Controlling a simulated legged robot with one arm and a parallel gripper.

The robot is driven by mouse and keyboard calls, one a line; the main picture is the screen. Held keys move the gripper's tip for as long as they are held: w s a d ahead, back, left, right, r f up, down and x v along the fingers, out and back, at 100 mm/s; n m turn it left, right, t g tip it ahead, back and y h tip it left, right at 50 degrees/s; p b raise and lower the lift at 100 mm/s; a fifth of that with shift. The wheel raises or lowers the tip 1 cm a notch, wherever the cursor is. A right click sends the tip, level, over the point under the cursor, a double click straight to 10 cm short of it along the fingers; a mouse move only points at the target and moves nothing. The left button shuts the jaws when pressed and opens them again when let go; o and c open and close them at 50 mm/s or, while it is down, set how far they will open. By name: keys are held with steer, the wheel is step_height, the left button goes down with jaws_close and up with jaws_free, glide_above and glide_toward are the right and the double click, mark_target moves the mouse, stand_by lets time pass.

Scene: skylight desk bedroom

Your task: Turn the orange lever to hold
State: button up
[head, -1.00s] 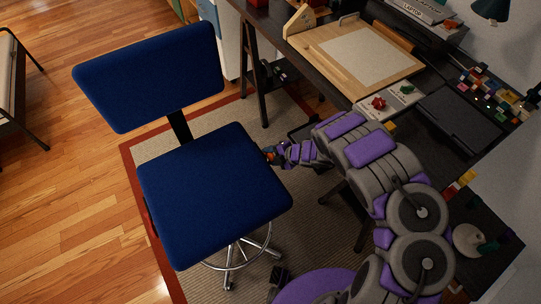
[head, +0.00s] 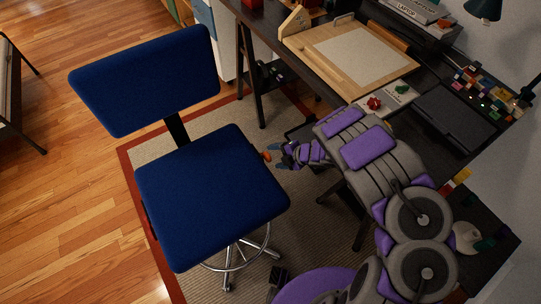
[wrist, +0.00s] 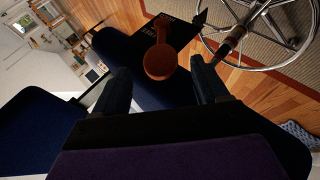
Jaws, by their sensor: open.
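The orange lever (wrist: 160,62) shows in the wrist view with its round end toward me and its stem running up to a dark plate (wrist: 140,38) with small pale markings that I cannot read. My gripper (wrist: 163,88) is open, with one dark blue finger on each side of the lever and visible gaps between. In the head view the lever is a small orange spot (head: 267,156) at the right edge of the blue chair seat (head: 205,195). My gripper (head: 278,156) is beside it there, fingers spread. How deep the lever sits between the fingers is unclear.
The chair's backrest (head: 145,80) stands at the left and its chrome base (head: 240,262) is on the rug (head: 315,228). Wooden floor is clear at left.

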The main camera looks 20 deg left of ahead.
steer(key=p+v, duration=0.1)
steer(key=v, duration=1.1)
steer(key=shift+s+f, duration=0.1)
